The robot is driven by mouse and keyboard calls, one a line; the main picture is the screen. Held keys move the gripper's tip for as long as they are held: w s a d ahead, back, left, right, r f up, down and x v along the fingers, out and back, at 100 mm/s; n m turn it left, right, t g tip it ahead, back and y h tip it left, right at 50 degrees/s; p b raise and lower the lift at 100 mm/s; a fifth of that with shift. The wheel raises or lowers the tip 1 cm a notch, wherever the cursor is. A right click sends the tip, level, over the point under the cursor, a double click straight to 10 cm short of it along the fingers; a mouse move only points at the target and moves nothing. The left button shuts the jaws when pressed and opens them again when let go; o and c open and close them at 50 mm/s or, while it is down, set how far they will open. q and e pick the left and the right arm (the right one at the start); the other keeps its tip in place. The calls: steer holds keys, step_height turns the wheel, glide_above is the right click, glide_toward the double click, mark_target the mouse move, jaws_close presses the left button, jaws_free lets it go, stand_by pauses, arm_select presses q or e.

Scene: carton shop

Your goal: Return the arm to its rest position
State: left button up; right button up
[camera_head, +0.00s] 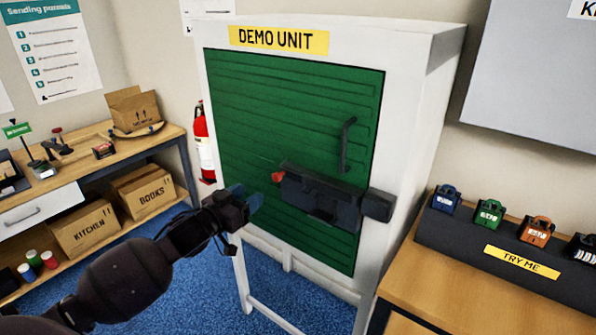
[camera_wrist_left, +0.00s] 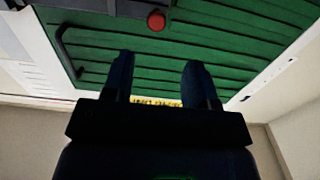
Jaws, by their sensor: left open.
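My left arm comes in from the lower left in the head view. Its gripper (camera_head: 246,200) is in front of the left part of the green door (camera_head: 290,105) of the white demo unit (camera_head: 425,130). In the left wrist view the gripper (camera_wrist_left: 157,75) shows two dark blue fingers apart, with nothing between them and the green door (camera_wrist_left: 230,30) behind. A dark latch (camera_head: 318,193) with a red knob (camera_head: 278,177) sits on the door, to the right of the gripper. The red knob also shows in the wrist view (camera_wrist_left: 156,20). The right gripper is not in view.
A black door handle (camera_head: 346,145) is above the latch. A wooden bench (camera_head: 160,137) with boxes stands at the left, a fire extinguisher (camera_head: 204,145) beside the unit. At the right, a table (camera_head: 480,305) bears a dark stand (camera_head: 455,235) with several coloured locks. Blue carpet (camera_head: 190,295) lies below.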

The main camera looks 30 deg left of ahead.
arm_select(q)
steer(key=s+d+f+g, duration=0.2)
steer(key=s+d+f, duration=0.3)
steer(key=f, duration=0.3)
steer(key=s+d+f+g+y, duration=0.1)
steer(key=s+d+f+g, duration=0.1)
steer(key=s+d+f, duration=0.3)
steer(key=s+d+f+g, duration=0.2)
steer(key=s+d+f, duration=0.3)
steer(key=s+f, duration=0.4)
step_height(320, 180, down, 2)
steer(key=shift+s+d+f, duration=0.15)
steer(key=shift+s+d, duration=0.05)
steer(key=shift+d, duration=0.15)
stand_by(0.9)
